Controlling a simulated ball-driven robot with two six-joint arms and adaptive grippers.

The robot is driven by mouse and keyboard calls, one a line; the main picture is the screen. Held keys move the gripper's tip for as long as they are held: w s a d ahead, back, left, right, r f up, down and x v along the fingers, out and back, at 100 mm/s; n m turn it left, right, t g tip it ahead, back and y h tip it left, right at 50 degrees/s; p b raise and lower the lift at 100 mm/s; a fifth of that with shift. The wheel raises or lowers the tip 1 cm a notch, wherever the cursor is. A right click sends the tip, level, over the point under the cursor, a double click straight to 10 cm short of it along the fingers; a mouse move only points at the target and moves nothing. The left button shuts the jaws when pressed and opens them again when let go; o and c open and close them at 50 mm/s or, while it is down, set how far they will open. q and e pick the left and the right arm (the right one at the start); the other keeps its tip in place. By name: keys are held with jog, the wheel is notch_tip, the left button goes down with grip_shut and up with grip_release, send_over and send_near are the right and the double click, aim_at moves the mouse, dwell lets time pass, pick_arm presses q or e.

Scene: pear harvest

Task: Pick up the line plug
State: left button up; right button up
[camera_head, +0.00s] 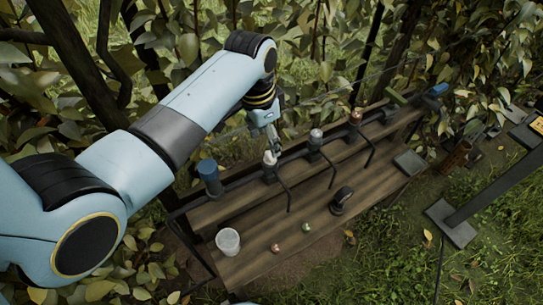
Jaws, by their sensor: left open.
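My left arm reaches in from the left over a wooden bench (330,185). Its gripper (272,146) is open and points down at the back of the bench. A small fitting with a pale top (269,158) stands right below the fingertips; I cannot tell whether they touch it. Similar fittings stand along the back: a blue-topped one (208,172) to the left, a pale reddish-topped one (316,137) and an orange-topped one (355,116) to the right. I cannot tell for sure which is the line plug. My right gripper is not in view.
On the bench are a white cup (228,241), two small balls, reddish (275,248) and green (306,227), and a dark rounded object (341,200). Dark bent rods cross the bench. A grey plate (409,162) lies at its right end. Leafy branches crowd behind; grass is in front.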

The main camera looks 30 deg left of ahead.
aim_at(270, 155)
pick_arm(q)
jog(key=shift+w+f, duration=0.1)
jog(key=shift+f, duration=0.35)
jog(key=shift+w+f, duration=0.1)
jog(key=shift+f, duration=0.25)
notch_tip(270, 155, down, 4)
jog(key=shift+d+r, duration=0.15)
jog(key=shift+w+f, duration=0.15)
jog(key=shift+f, duration=0.35)
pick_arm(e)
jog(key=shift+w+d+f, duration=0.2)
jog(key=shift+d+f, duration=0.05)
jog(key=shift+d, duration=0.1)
pick_arm(q)
jog(key=c, duration=0.7)
jog(key=shift+c, duration=0.7)
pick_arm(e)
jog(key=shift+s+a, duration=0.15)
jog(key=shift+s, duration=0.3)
